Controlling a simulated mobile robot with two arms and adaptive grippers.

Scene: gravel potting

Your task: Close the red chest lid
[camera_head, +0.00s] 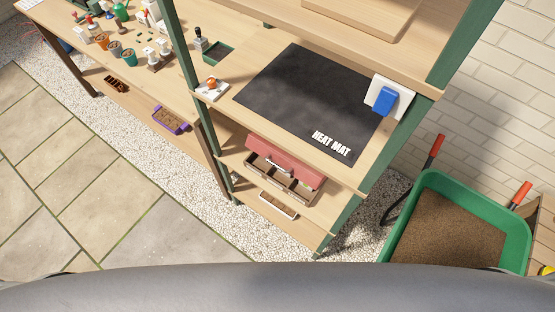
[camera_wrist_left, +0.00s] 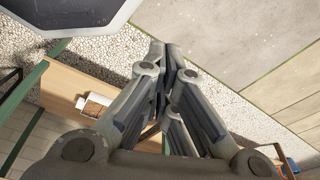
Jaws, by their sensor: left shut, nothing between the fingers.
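The red chest (camera_head: 282,174) sits on a lower shelf of the rack in the head view. Its red lid (camera_head: 285,157) stands raised at the back, and the brown compartments inside show at the front. My left gripper (camera_wrist_left: 167,50) fills the middle of the left wrist view, its fingers together with nothing between them. It is over the gravel strip, apart from the chest. The chest cannot be made out in the left wrist view. Neither gripper shows in the head view.
A black heat mat (camera_head: 310,97) lies on the shelf above the chest. A tray with a pale handle (camera_head: 278,206) is on the shelf below. A green wheelbarrow (camera_head: 450,235) of soil stands at right. A potting bench (camera_head: 120,70) with pots is at left. Paving in front is clear.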

